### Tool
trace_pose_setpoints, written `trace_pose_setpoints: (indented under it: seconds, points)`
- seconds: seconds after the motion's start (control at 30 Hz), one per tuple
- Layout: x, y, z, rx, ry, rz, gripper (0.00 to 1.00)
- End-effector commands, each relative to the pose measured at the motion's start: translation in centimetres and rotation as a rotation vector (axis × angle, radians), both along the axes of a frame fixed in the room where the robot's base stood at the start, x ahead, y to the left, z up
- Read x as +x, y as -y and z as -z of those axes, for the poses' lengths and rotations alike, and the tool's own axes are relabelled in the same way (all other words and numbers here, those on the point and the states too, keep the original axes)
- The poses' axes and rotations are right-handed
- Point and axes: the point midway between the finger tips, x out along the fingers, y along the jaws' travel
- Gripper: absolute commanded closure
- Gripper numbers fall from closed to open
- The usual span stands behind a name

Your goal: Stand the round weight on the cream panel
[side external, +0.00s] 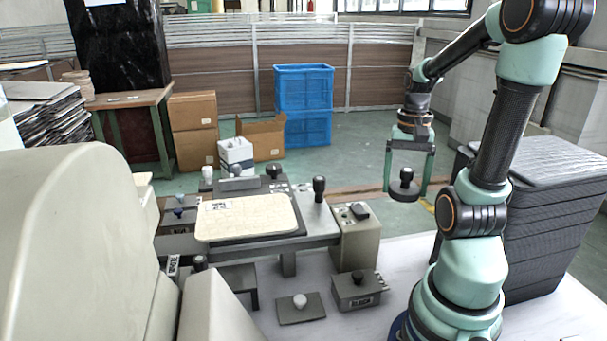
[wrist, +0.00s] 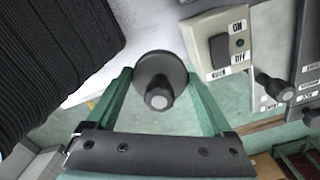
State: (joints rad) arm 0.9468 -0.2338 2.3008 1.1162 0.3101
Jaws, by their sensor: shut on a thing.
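The round weight (side external: 405,184) is a dark disc with a knob on top. My gripper (side external: 406,190) is shut on it, one finger on each side, and holds it upright in the air. In the wrist view the weight (wrist: 160,78) sits between the green fingers, its knob toward the camera. The cream panel (side external: 247,218) is a pale flat sheet with rounded corners on a dark grey raised bench, well to the left of my gripper in the side view. No weight stands on it. The panel does not show in the wrist view.
A switch box (side external: 354,240) stands right of the panel; it also shows in the wrist view (wrist: 207,30). A black-knobbed lever (side external: 319,188) rises at the bench's right edge. Several knobs stand behind the panel. A stack of dark trays (side external: 545,200) is behind my arm at right.

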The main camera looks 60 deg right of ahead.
Motion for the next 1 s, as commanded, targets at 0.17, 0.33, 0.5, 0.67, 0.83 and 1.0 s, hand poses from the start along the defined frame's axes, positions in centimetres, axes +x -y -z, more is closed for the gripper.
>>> trace_pose_setpoints:
  seconds: [0.17, 0.33, 0.5, 0.67, 0.83, 1.0]
  points:
    - [0.3, 0.1, -1.8, -0.003, 0.003, -0.013, 1.00]
    - [3.0, -0.1, -3.7, -0.003, 0.005, -0.137, 1.00]
    - [8.6, -1.4, -6.8, -0.001, 0.008, -0.392, 1.00]
    - [14.0, -4.3, -9.8, 0.003, 0.012, -0.659, 1.00]
    - [19.0, -8.8, -12.9, 0.006, 0.015, -0.942, 1.00]
    - [22.8, -14.3, -15.7, 0.011, 0.017, -1.212, 1.00]
